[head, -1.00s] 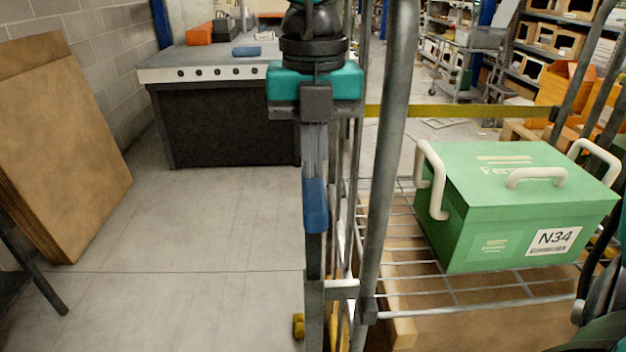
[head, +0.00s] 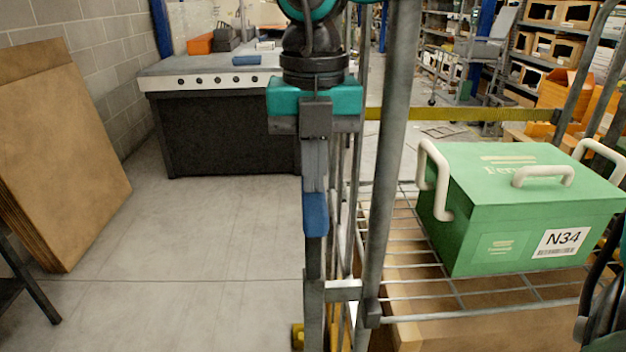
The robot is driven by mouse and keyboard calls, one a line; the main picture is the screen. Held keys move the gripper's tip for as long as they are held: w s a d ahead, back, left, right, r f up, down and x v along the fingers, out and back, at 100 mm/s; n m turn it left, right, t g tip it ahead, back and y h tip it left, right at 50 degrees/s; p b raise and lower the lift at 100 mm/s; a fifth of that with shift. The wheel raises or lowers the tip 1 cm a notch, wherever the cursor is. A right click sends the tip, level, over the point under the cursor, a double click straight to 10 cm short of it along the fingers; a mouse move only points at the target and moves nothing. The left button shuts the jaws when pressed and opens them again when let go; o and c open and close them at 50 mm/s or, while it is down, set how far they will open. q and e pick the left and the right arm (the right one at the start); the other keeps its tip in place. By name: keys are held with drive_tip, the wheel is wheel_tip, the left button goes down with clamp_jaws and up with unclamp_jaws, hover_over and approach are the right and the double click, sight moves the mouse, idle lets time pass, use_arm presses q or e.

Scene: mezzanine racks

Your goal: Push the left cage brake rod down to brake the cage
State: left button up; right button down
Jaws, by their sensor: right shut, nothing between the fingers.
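The left cage brake rod (head: 315,212) is an upright grey rod with a blue section, along the cage's near left post. My right gripper (head: 316,136) points straight down over the rod, with its teal body above. Its fingers are shut and empty, and line up with the top of the rod. Whether they touch it I cannot tell, as the fingers and rod overlap in grey. The cage (head: 378,190) has grey tube posts and a wire shelf. My left gripper is not in view.
A green box (head: 470,245) labelled N34 with white handles stands on the wire shelf. A yellow strap (head: 450,114) spans the cage. A workbench (head: 215,130) stands behind and brown boards (head: 60,150) lean at left. Floor between is clear.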

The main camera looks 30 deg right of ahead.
sight(313, 202)
drive_tip(key=shift+s+a+f+b, duration=0.1)
drive_tip(key=shift+s+f+b, duration=0.05)
drive_tip(key=shift+f+b, duration=0.85)
drive_tip(key=shift+s+a+f+b, duration=0.1)
drive_tip(key=shift+f+b, duration=0.85)
drive_tip(key=shift+f, duration=0.25)
drive_tip(key=shift+w+d+r+p, duration=0.15)
drive_tip(key=shift+r+p, duration=1.1)
drive_tip(key=shift+r, duration=0.7)
drive_tip(key=shift+w+d+r+p, duration=0.1)
drive_tip(key=shift+r+p, duration=1.15)
drive_tip(key=shift+r, duration=0.65)
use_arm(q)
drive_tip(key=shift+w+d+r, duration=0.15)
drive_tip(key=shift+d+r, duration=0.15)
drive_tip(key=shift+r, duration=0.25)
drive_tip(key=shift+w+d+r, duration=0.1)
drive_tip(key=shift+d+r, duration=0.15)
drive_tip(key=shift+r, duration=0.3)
use_arm(e)
drive_tip(key=shift+a+f, duration=0.1)
